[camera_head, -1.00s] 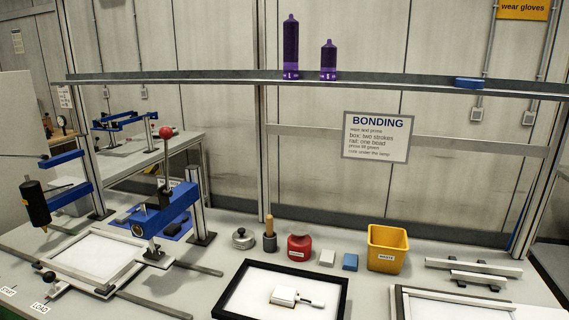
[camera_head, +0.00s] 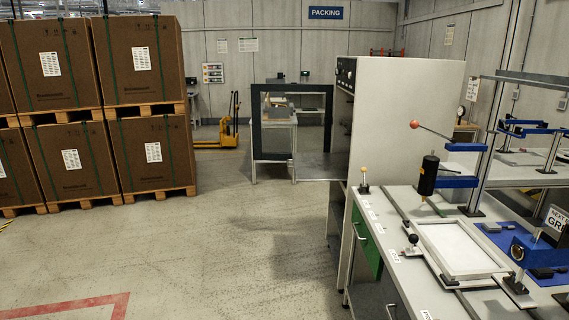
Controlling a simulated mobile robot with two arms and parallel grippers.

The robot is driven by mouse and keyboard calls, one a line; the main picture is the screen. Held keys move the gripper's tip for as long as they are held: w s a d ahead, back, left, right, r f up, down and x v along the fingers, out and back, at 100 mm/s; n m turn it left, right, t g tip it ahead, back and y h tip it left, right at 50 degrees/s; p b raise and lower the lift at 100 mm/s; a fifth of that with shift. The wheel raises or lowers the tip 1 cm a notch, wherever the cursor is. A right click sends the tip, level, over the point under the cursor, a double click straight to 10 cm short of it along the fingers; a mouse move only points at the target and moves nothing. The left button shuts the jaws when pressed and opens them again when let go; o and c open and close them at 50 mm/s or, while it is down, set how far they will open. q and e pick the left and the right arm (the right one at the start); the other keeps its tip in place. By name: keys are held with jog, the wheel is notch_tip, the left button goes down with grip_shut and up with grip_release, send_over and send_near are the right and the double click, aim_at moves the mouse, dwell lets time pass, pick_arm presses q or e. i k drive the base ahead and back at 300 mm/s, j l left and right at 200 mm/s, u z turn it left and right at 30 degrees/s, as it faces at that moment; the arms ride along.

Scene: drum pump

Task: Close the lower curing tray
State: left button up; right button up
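The tall grey cabinet (camera_head: 405,120) stands at the left end of the bench, its front facing left. A flat grey tray or shelf (camera_head: 325,168) sticks out from its front at about mid height. A black open frame (camera_head: 252,130), like a window door, stands at the outer end of that tray; I cannot tell whether the two are joined. The cabinet's inside is mostly hidden by its side wall. I cannot tell a lower tray from an upper one. Neither of my grippers is in view.
The bench (camera_head: 425,290) at right carries a fixture with a white framed plate (camera_head: 460,248), a red-knobbed lever (camera_head: 415,124) and blue clamps. Stacked brown cartons (camera_head: 148,60) on pallets stand at left. A yellow pallet truck (camera_head: 230,125) is behind. The floor (camera_head: 220,235) between is clear.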

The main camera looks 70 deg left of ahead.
aim_at(314, 166)
jog(key=j+u, duration=0.3)
jog(key=u, duration=0.15)
jog(key=j+u, duration=0.3)
jog(key=u, duration=0.2)
jog(key=i+j+u, duration=0.15)
jog(key=u, duration=0.3)
jog(key=i+j+u, duration=0.2)
jog(key=i+j, duration=0.3)
jog(key=j, duration=0.25)
jog(key=i+j+u, duration=0.2)
jog(key=i+j, duration=0.4)
